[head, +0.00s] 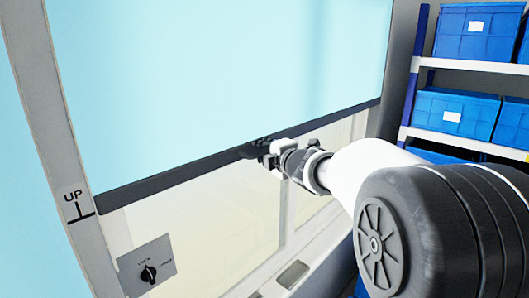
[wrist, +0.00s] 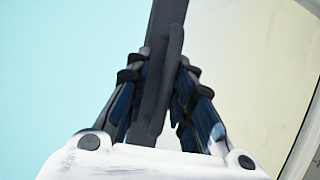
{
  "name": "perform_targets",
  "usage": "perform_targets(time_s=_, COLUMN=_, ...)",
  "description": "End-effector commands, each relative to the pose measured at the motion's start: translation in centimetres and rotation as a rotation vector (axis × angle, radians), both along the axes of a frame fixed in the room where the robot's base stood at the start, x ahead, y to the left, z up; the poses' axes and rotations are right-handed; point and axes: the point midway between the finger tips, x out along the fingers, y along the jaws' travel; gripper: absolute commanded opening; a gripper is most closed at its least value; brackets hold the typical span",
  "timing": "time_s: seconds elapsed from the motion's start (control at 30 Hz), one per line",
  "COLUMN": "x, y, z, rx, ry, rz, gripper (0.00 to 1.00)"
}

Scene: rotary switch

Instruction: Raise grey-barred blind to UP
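The light-blue blind (head: 220,80) hangs over the window, with a dark grey bar (head: 170,178) along its lower edge. The bar's left end is about level with the line under the UP mark (head: 74,196) on the left frame post. My gripper (head: 264,152) is at the bar, right of its middle. In the wrist view, the fingers (wrist: 160,70) lean in on both sides of the bar (wrist: 163,25) and its raised handle (wrist: 175,45), and look shut on them. The exact contact is partly hidden.
A rotary switch (head: 149,273) sits on a grey plate at the lower left of the window. A sill with a recess (head: 292,275) runs below. Blue bins (head: 455,112) fill a shelf at the right. Pale window panes show beneath the bar.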

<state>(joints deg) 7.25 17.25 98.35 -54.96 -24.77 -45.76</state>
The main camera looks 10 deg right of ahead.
Motion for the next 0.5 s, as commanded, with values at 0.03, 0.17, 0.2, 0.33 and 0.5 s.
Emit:
perform_targets(time_s=0.03, x=0.0, y=0.0, z=0.1, rx=0.0, ry=-0.003, rz=0.0, gripper=0.2)
perform_targets(time_s=0.17, x=-0.2, y=-0.1, z=0.1, rx=-0.001, ry=-0.001, rz=0.0, gripper=0.2)
perform_targets(time_s=0.2, x=-0.4, y=-0.1, z=0.2, rx=-0.001, ry=-0.001, rz=-0.001, gripper=0.2)
perform_targets(time_s=0.33, x=-2.1, y=-0.5, z=0.5, rx=-0.001, ry=-0.001, rz=-0.001, gripper=0.2)
perform_targets(time_s=0.5, x=-5.6, y=-1.4, z=1.2, rx=-0.001, ry=-0.002, rz=-0.002, gripper=0.2)
